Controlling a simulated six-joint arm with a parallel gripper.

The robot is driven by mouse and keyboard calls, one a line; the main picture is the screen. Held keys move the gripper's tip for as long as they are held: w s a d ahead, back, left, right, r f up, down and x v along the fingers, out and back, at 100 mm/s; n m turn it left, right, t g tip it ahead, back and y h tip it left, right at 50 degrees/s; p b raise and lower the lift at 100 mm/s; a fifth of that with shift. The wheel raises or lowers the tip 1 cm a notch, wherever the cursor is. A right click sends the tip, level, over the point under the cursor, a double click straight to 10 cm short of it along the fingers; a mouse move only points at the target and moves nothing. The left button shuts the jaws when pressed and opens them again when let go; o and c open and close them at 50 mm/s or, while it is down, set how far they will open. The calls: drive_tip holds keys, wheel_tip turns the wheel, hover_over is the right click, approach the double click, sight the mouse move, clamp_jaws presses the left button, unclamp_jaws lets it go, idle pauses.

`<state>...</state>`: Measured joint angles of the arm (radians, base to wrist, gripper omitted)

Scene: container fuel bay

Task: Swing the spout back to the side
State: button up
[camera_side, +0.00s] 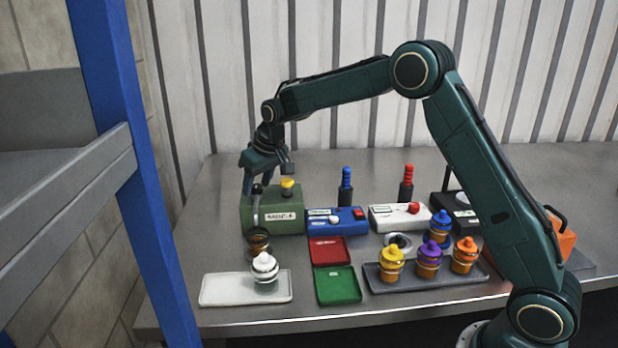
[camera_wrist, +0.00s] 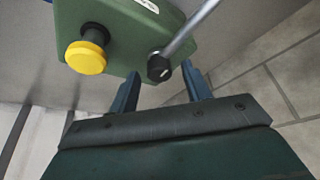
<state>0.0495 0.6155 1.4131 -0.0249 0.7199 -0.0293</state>
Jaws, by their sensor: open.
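The green box (camera_side: 272,212) with a label stands at the back left of the bench, with a yellow knob (camera_side: 288,184) on top. The spout (camera_side: 255,212), a thin metal tube, comes from a black pivot cap at the box's left end and hangs down in front, above a brown jar (camera_side: 257,241). In the wrist view the spout (camera_wrist: 190,28) runs up and right from the black cap (camera_wrist: 159,68). My gripper (camera_wrist: 163,88) is open, its two fingers below and either side of the cap, with nothing visibly held. In the side view my gripper (camera_side: 262,172) is over the box's left end.
A white tray (camera_side: 222,289) with a white-lidded jar (camera_side: 264,268) is at front left. Red (camera_side: 329,250) and green (camera_side: 337,285) trays, a blue device (camera_side: 336,221) and a grey tray (camera_side: 425,283) of lidded jars lie right. A blue post (camera_side: 135,170) stands left.

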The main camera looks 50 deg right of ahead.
clamp_jaws()
drive_tip(key=shift+m, duration=0.5)
drive_tip(key=shift+a+m+h, duration=0.15)
drive_tip(key=shift+m+h, duration=0.35)
drive_tip(key=shift+m, duration=0.4)
drive_tip(key=m+h, duration=0.1)
drive_tip(key=m, duration=0.1)
drive_tip(key=m+g, duration=0.1)
drive_tip(key=m, duration=0.1)
drive_tip(key=shift+a+m+h, duration=0.1)
drive_tip(key=shift+m+h, duration=0.2)
drive_tip(key=shift+h, duration=0.1)
drive_tip(key=m+g, duration=0.1)
drive_tip(key=m, duration=0.2)
drive_tip(key=shift+w+a+h, duration=0.1)
drive_tip(key=shift+w+h, duration=0.05)
drive_tip(key=shift+h, duration=0.25)
drive_tip(key=shift+m+g+h, duration=0.3)
drive_tip(key=shift+m+g, duration=0.3)
drive_tip(key=shift+m, duration=1.8)
